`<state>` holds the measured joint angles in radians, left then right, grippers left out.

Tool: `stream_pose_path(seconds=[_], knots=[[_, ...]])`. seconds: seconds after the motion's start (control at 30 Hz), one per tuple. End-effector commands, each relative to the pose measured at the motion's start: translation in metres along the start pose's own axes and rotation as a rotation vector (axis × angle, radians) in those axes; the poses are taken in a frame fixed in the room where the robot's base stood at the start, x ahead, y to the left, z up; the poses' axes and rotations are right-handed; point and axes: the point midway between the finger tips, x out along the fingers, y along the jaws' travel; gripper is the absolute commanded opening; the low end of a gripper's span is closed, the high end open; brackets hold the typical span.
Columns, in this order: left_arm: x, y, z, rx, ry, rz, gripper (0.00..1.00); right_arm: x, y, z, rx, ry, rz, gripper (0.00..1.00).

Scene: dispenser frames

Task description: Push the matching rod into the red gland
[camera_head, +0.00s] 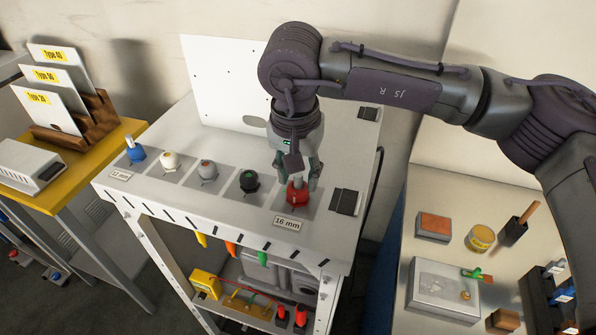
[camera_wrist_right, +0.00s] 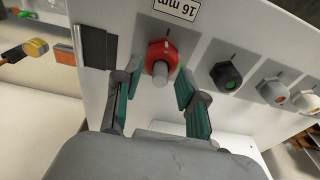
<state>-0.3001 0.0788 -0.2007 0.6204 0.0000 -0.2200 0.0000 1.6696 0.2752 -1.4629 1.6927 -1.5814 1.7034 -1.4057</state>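The red gland (camera_head: 297,196) sits on the grey bench top behind the "16 mm" label (camera_head: 287,224). It also shows in the right wrist view (camera_wrist_right: 155,50). A light grey rod (camera_wrist_right: 160,76) stands in the red gland, with its end sticking out. My right gripper (camera_head: 297,177) points down over the red gland. In the right wrist view its two green-padded fingers (camera_wrist_right: 157,88) are spread, one on each side of the rod, with gaps between. How deep the rod sits is hidden. My left gripper is not in view.
Black (camera_head: 249,181), grey (camera_head: 208,171), white (camera_head: 169,160) and blue (camera_head: 135,152) glands line the bench to the left. The blue one holds a rod. A side table at right holds a metal box (camera_head: 445,285) and a rod rack (camera_head: 545,300). A white panel (camera_head: 225,80) stands behind.

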Motion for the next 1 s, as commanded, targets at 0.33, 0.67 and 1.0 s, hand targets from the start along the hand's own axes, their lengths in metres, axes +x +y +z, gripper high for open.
stream_pose_path(seconds=[0.33,0.67,1.0], knots=[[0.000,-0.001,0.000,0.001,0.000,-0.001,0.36,-0.009,-0.001,-0.001,0.000,0.003,-0.002,0.41],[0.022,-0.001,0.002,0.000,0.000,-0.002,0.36,-0.077,-0.001,-0.001,0.000,0.004,-0.003,0.41],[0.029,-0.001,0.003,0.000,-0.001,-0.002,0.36,-0.121,0.000,0.000,-0.002,0.001,0.000,0.41]])
